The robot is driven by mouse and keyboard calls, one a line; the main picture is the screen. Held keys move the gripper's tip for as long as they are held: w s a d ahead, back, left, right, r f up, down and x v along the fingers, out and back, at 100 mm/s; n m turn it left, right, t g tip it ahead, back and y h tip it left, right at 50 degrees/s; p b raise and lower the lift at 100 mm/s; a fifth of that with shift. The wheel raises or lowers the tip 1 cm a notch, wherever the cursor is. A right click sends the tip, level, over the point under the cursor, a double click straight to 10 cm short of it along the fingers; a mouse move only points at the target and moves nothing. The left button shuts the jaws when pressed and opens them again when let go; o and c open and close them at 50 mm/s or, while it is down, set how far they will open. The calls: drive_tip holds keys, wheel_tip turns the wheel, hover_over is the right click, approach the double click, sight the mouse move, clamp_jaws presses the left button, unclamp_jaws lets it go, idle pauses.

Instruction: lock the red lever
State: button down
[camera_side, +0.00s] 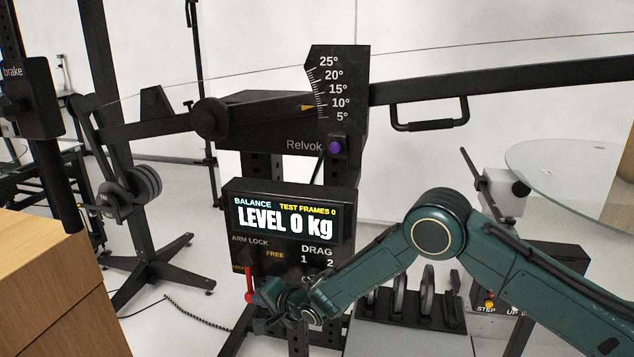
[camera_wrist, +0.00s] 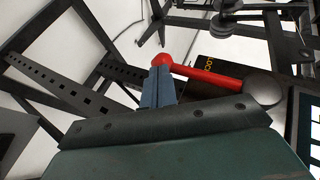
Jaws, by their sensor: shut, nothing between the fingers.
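The red lever (camera_side: 249,284) is on the left of the black panel, below the ARM LOCK and FREE labels. It hangs roughly downward in the side view. In the wrist view the red lever (camera_wrist: 210,75) runs from a dark round hub (camera_wrist: 263,88) to a red ball end. My gripper (camera_side: 262,300) is beside the lever's lower end. In the wrist view my gripper (camera_wrist: 159,72) is shut and empty, its blue-grey fingertips right by the ball; I cannot tell whether they touch it. The panel's screen (camera_side: 287,219) reads LEVEL 0 kg.
A black boom (camera_side: 500,79) crosses above, with a pointer near 10° on the angle scale (camera_side: 331,90). Weight plates (camera_side: 425,295) stand behind my arm. A wooden box (camera_side: 50,290) stands at the left, and a round glass top (camera_side: 570,165) at the right.

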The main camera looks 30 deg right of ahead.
drive_tip(key=shift+s, duration=0.1)
drive_tip(key=f+v, duration=0.1)
drive_tip(key=v, duration=1.2)
drive_tip(key=shift+s+d+r, duration=0.25)
drive_tip(key=shift+s+d, duration=0.05)
drive_tip(key=shift+s, duration=0.25)
drive_tip(key=shift+r, duration=0.1)
drive_tip(key=s+d+r+n+g+h, duration=0.1)
drive_tip(key=s+d+r+n, duration=0.1)
drive_tip(key=s+d+r, duration=0.45)
drive_tip(key=s+d+r+n+g+h, duration=0.25)
drive_tip(key=d+r, duration=0.55)
drive_tip(key=r, duration=0.4)
drive_tip(key=s+d+r+n+g, duration=0.1)
drive_tip(key=s+d+n, duration=0.1)
drive_tip(key=s, duration=0.6)
drive_tip(key=s+d+r+n, duration=0.2)
drive_tip(key=s+d+n, duration=0.1)
drive_tip(key=s, duration=0.6)
drive_tip(key=s+d+r+n+g, duration=0.1)
drive_tip(key=s+d+r+n, duration=0.1)
drive_tip(key=s, duration=0.7)
drive_tip(key=shift+d+r+g, duration=0.15)
drive_tip(key=shift+d+g, duration=0.2)
drive_tip(key=shift+d, duration=0.15)
drive_tip(key=shift+s, duration=0.15)
